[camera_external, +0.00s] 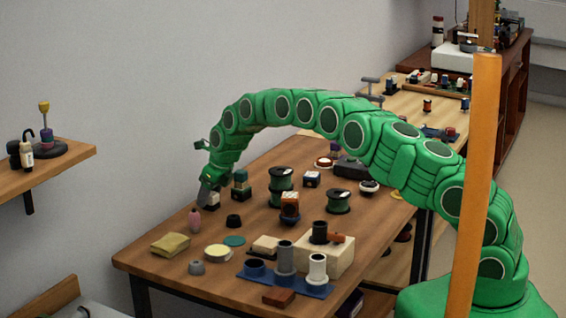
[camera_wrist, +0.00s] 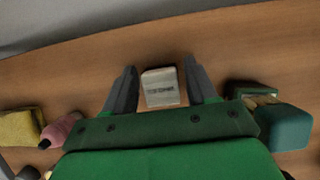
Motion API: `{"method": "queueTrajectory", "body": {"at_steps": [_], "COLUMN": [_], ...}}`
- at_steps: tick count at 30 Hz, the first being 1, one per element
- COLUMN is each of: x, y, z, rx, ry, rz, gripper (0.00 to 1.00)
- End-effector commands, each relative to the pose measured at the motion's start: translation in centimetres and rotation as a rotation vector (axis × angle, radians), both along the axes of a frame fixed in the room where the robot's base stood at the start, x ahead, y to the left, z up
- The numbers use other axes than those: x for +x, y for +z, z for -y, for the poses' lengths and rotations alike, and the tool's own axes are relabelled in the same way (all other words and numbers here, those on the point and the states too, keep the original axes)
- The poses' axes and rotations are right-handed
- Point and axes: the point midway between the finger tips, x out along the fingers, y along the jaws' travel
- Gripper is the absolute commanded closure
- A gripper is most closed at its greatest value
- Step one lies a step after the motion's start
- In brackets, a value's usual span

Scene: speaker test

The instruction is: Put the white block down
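A teal-topped block (camera_wrist: 284,127) is close on the right. A dark cup-like piece (camera_external: 233,221) is near. Several spools and blocks crowd the table (camera_external: 150,262); its front left corner is clear.

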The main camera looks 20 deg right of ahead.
Motion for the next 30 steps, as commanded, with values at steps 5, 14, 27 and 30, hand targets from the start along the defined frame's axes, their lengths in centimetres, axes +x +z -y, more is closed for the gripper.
{"method": "queueTrajectory", "body": {"at_steps": [5,14,27,30], "x": [0.0,-0.1,-1.1,-1.4], "y": [0.0,0.5,4.4,5.2], "z": [0.0,0.1,1.1,1.4], "rx": [0.0,0.0,0.003,0.001], "ry": [0.0,0.0,0.0,0.001], "rz": [0.0,0.0,0.001,0.0], "gripper": [0.32,0.32,0.32,0.32]}}
